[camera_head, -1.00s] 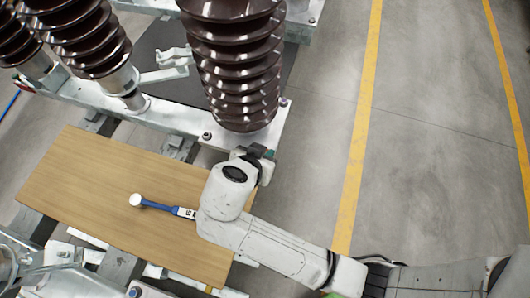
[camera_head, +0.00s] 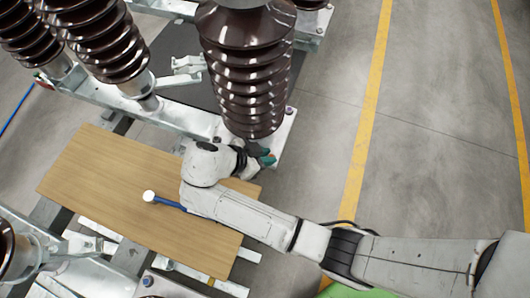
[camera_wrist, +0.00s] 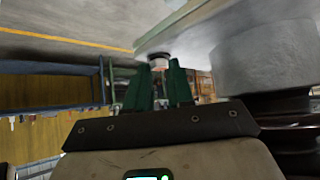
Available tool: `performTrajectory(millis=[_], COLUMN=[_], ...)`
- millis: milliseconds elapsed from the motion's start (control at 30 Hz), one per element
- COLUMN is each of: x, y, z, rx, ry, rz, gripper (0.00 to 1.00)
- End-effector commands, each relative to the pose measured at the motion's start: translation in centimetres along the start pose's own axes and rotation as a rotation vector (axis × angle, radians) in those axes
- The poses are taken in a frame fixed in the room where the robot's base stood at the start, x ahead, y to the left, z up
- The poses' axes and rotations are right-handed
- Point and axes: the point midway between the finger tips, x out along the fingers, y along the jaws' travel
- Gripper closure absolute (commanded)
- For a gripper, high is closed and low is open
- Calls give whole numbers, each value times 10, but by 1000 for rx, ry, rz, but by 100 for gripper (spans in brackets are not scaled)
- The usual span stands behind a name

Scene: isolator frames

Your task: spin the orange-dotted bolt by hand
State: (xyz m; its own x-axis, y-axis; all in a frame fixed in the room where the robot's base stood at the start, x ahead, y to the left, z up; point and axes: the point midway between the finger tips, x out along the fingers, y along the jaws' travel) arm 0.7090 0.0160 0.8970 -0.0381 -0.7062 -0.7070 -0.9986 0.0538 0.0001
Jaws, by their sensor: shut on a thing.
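My gripper (camera_head: 266,158) has green fingers and is at the near end of the galvanised beam, under the large brown insulator's foot. In the wrist view my gripper (camera_wrist: 158,72) points at a bolt (camera_wrist: 158,61) on the underside of a pale metal plate. The fingertips are on either side of the bolt and shut on it. A small reddish-orange patch shows at the bolt, but it is too small to tell as a dot. In the head view the bolt is hidden by my gripper and the beam.
A wooden board (camera_head: 110,200) lies left of my arm, with a blue-handled tool with a white head (camera_head: 150,196) on it. The ribbed brown insulator (camera_head: 245,75) stands close above my gripper. Floor with yellow lines (camera_head: 430,130) is clear at right.

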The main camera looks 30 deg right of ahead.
Motion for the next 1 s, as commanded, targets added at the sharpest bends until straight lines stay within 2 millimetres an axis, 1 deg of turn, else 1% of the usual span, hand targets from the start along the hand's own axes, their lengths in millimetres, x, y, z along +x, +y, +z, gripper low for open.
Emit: performTrajectory(millis=[367,400,667,900,1000], x=[0,0,0,0,-1], y=[-1,-1,0,0,-2], z=[0,0,0,0,-3], rx=[4,4,3,2,3], ry=[-1,-1,0,0,0], rz=[2,2,2,2,2], gripper=[100,77,52,52,52])
